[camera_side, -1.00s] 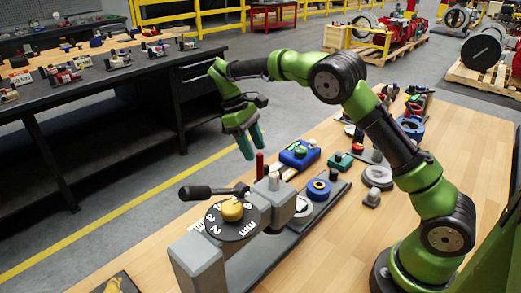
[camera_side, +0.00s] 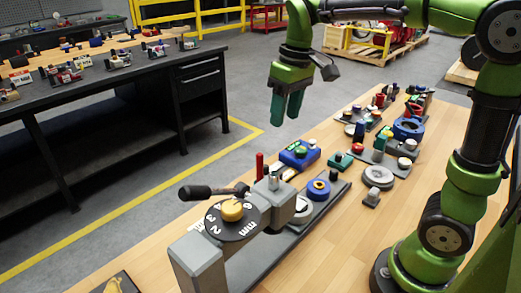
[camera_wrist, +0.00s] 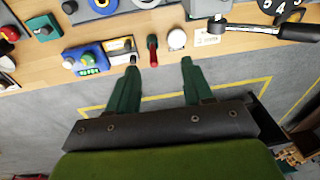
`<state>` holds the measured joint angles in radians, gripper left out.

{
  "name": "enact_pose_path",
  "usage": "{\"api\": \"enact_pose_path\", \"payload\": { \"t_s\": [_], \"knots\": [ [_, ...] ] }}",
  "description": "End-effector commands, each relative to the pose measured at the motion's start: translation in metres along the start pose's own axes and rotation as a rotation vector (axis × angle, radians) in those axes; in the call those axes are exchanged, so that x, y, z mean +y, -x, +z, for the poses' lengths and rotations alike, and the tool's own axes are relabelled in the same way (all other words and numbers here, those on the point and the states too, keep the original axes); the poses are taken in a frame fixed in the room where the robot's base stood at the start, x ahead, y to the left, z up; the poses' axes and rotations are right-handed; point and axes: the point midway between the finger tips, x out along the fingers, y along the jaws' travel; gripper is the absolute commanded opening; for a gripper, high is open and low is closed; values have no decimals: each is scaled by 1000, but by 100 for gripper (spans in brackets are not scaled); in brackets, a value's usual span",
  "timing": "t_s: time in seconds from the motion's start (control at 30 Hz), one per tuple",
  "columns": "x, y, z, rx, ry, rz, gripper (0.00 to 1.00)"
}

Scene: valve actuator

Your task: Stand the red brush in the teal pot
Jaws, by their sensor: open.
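I cannot make out a clear brush or a teal pot in either view. A small red upright handle (camera_side: 259,166) stands behind the numbered dial; it also shows in the wrist view (camera_wrist: 152,50), appearing between my fingertips. A teal block with a dark knob (camera_side: 340,161) sits on the wooden bench; in the wrist view it is at upper left (camera_wrist: 40,28). My gripper (camera_side: 287,112) points down with its green fingers apart and empty, well above the bench parts. It fills the lower wrist view (camera_wrist: 159,66).
The black numbered dial (camera_side: 232,221) with a yellow knob and a black lever handle (camera_side: 207,191) stands at the front. A blue box (camera_side: 299,154), a blue ring (camera_side: 318,189) and several fittings crowd the wooden bench (camera_side: 330,245). A dark workbench stands at left.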

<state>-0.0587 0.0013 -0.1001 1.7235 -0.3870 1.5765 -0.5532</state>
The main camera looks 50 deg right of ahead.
Motion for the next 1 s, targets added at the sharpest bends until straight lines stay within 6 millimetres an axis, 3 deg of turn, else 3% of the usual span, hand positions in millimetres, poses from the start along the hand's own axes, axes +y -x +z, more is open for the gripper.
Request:
{"api": "enact_pose_path", "payload": {
  "t_s": [0.03, 0.2, 0.4, 0.6, 1.0],
  "knots": [
    [-5, 6, 20, 65, -31, -20, 51],
    [-22, 4, 71, 267, -163, -90, 51],
    [-32, -13, 111, 442, -302, -161, 51],
    [-34, -22, 124, 508, -360, -190, 51],
    [-34, -23, 124, 508, -362, -191, 51]
  ]
}}
